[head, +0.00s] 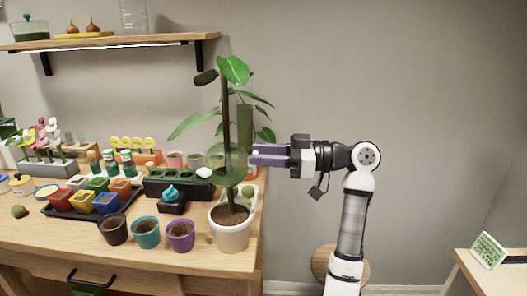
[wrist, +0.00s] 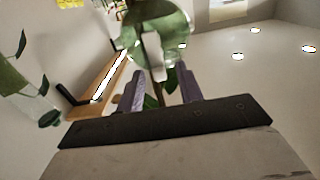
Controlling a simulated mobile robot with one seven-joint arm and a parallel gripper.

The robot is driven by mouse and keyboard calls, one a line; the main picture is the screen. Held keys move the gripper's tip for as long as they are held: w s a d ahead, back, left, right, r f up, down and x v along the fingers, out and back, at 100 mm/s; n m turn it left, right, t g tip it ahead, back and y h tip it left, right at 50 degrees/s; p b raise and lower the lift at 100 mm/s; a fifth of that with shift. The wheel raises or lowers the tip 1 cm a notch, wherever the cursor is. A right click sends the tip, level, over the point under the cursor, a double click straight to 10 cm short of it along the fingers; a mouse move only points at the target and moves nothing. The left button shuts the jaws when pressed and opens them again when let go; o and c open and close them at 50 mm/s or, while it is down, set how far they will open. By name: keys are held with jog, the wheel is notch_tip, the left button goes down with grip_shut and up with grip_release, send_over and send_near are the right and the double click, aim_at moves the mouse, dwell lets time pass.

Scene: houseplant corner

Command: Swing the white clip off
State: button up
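A translucent green ball (head: 222,165) sits around the dark upright stem (head: 226,115) of a leafy plant in a white pot (head: 230,232). In the wrist view the ball (wrist: 170,25) is straight ahead, with the white clip (wrist: 153,55) on its near side. In the head view only a small white spot shows by my fingertips, probably the clip. My gripper (head: 256,155) reaches in level from the right, close to the ball. Its two purple fingers are apart in the wrist view (wrist: 163,82), with the clip just beyond and between their tips. I cannot tell whether they touch it.
Purple (head: 180,236), teal (head: 146,232) and dark (head: 113,228) pots stand left of the white pot. A tray of coloured pots (head: 75,212) lies further left. A wooden shelf (head: 110,40) hangs above.

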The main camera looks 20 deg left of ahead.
jog(key=shift+a, duration=0.1)
grip_shut()
